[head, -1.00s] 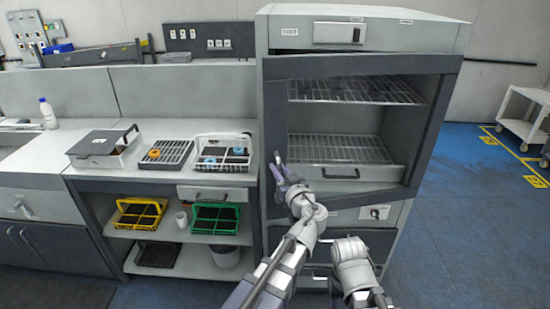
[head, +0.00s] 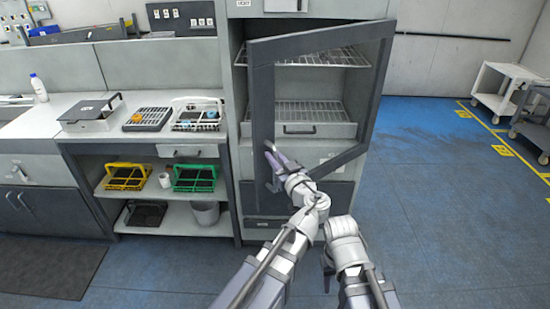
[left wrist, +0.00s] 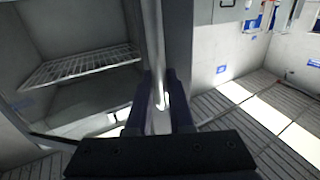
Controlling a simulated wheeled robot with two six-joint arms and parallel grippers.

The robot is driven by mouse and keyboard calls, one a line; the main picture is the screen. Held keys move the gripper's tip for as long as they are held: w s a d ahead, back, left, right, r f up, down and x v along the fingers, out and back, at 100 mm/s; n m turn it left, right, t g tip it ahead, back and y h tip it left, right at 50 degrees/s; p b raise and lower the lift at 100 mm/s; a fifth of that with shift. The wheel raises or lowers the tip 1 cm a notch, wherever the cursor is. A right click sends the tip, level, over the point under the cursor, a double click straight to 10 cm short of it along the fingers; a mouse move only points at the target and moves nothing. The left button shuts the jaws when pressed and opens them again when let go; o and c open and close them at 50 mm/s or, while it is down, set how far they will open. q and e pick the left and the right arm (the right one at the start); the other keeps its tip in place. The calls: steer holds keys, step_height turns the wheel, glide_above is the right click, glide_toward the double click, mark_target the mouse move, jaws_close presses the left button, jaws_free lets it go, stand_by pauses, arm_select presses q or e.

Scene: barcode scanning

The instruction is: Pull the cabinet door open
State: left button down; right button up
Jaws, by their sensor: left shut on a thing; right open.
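The cabinet (head: 233,110) stands at centre with a grey-framed, see-through door (head: 262,100). The door is partly open, its left edge swung out toward me and its right side near the cabinet's right edge. My left gripper (head: 272,158) is at the door's left edge, shut on the door handle. In the left wrist view the pale vertical handle bar (left wrist: 159,60) runs between the fingers of the left gripper (left wrist: 163,100). My right gripper (head: 328,272) hangs low in front of the cabinet, away from the door, its fingertips mostly hidden.
Wire shelves (head: 315,112) show inside the cabinet. A workbench (head: 120,145) with racks and a grey box stands at left, with yellow and green crates on a lower shelf. Carts (head: 500,85) stand at far right. The blue floor (head: 450,200) to the right is clear.

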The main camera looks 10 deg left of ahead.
arm_select(q)
steer(key=shift+s+d, duration=0.15)
steer(key=c, duration=0.8)
jaws_free()
steer(key=shift+s, duration=0.1)
